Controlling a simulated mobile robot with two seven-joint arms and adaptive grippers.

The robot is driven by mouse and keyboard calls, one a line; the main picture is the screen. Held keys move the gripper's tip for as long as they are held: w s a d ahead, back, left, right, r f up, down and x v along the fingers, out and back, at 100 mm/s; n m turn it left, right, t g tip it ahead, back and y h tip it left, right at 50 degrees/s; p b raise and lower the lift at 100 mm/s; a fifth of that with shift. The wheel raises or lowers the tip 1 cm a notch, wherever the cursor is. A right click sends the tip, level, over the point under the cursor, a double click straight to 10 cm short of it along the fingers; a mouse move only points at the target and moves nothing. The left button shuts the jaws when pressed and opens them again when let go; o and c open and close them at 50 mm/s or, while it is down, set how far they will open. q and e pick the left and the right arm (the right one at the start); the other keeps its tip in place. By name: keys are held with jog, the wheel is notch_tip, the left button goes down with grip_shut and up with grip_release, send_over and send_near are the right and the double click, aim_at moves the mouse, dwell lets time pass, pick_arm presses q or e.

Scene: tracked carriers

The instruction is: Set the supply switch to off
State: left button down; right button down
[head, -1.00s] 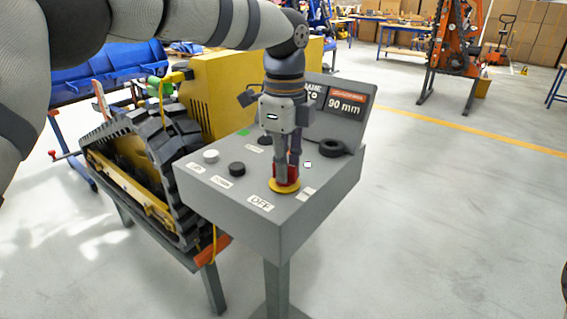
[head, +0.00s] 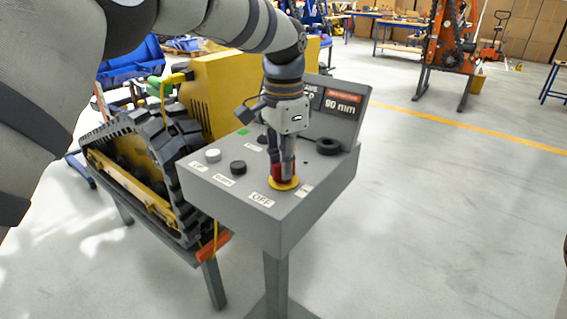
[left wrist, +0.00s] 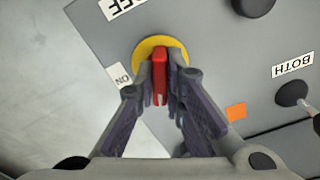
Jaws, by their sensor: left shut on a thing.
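The supply switch is a red handle (head: 276,172) on a round yellow plate (head: 284,185) at the front corner of the grey control box. It shows in the left wrist view as a red bar (left wrist: 160,75) over the yellow plate (left wrist: 140,48). My left gripper (head: 283,170) points down and is shut on the red handle, with a finger on each side. An OFF label (head: 262,200) lies in front of the plate and an ON label (left wrist: 119,75) lies beside it. The fingers partly hide the handle, so I cannot tell its exact setting. My right gripper is not in view.
The floor at right is clear.

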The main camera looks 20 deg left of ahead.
pick_arm(q)
jog(key=shift+n, duration=2.3)
jog(key=c, duration=1.7)
grip_release()
notch_tip(320, 180, up, 12)
